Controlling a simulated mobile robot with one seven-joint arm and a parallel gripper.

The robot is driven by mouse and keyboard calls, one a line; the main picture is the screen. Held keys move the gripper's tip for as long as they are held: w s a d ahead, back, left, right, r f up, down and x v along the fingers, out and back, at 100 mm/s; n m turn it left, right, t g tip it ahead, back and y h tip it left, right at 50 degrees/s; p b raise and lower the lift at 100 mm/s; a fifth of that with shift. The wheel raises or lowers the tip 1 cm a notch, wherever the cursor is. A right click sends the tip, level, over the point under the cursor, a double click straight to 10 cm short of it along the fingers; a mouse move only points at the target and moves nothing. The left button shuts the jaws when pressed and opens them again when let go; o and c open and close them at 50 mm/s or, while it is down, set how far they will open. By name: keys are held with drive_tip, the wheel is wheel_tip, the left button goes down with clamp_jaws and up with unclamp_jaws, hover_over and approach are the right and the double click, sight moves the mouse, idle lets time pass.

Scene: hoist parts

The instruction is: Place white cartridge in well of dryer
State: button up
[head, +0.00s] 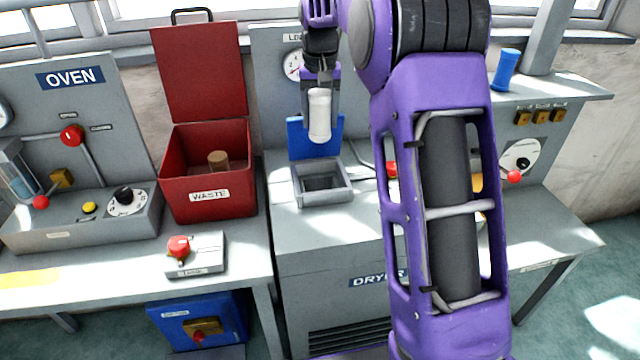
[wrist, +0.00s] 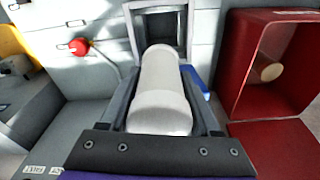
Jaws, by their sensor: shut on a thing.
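The white cartridge (head: 320,117) hangs upright below my gripper (head: 321,90) in the head view. My gripper is shut on it, with a finger on each side, as the wrist view also shows the cartridge (wrist: 161,90) between the fingers. The dryer (head: 330,250) is the grey cabinet in the middle. Its square well (head: 298,188) has a raised grey rim and a dark opening, and lies below the cartridge, apart from it. A blue lid (head: 301,143) stands upright behind the well. In the wrist view the well (wrist: 133,35) shows beyond the cartridge's far end.
An open red waste bin (head: 232,206) with a brown cylinder (head: 218,160) inside stands left of the well. The oven (head: 110,215) is at far left. A blue cylinder (head: 506,70) stands on the right shelf. A red-knobbed box (head: 195,254) sits on the left bench.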

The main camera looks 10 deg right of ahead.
sight(320, 140)
wheel_tip(320, 140, down, 17)
drive_tip(key=shift+f+b, duration=0.15)
drive_tip(key=shift+b, duration=0.95)
drive_tip(key=shift+f+b, duration=0.35)
drive_tip(key=shift+f, duration=0.3)
drive_tip(key=o, duration=1.5)
drive_tip(key=shift+c, duration=0.2)
drive_tip(key=shift+w+r+p, duration=0.1)
drive_tip(key=shift+r+p, duration=0.25)
drive_tip(key=shift+r, duration=0.15)
drive_tip(key=r, duration=0.4)
drive_tip(key=s+r+p, duration=0.1)
drive_tip(key=r, duration=0.7)
drive_tip(key=shift+s+a+r, duration=0.15)
drive_tip(key=shift+s, duration=0.15)
